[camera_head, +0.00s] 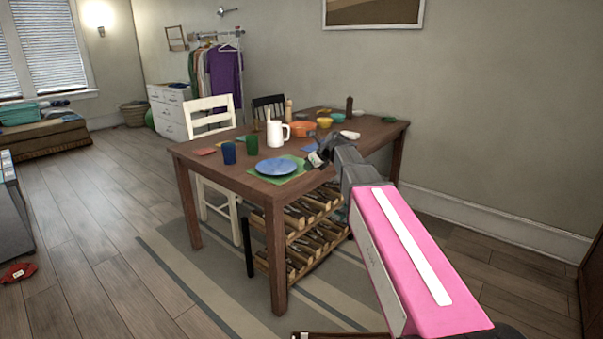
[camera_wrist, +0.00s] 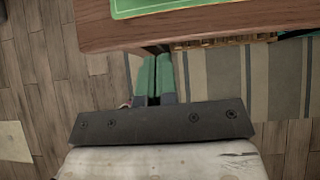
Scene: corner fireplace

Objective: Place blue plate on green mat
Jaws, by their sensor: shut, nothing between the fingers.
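The blue plate (camera_head: 276,167) lies on the green mat (camera_head: 297,177) near the front corner of the table (camera_head: 235,182). The mat's edges show around the plate. My gripper (camera_head: 316,160) is just right of the plate, apart from it. In the wrist view its green fingers (camera_wrist: 153,60) are together with nothing between them. The mat's edge (camera_wrist: 150,10) shows at the top of the wrist view, beyond the table edge (camera_wrist: 200,28). The plate is out of the wrist view.
Two dark cups (camera_head: 229,153) (camera_head: 252,145) and a white pitcher (camera_head: 277,135) stand behind the plate. Orange (camera_head: 303,129) and yellow bowls (camera_head: 324,122) are farther back. A wooden bottle rack (camera_head: 300,240) is under the table. White (camera_head: 208,117) and black chairs (camera_head: 268,104) stand behind.

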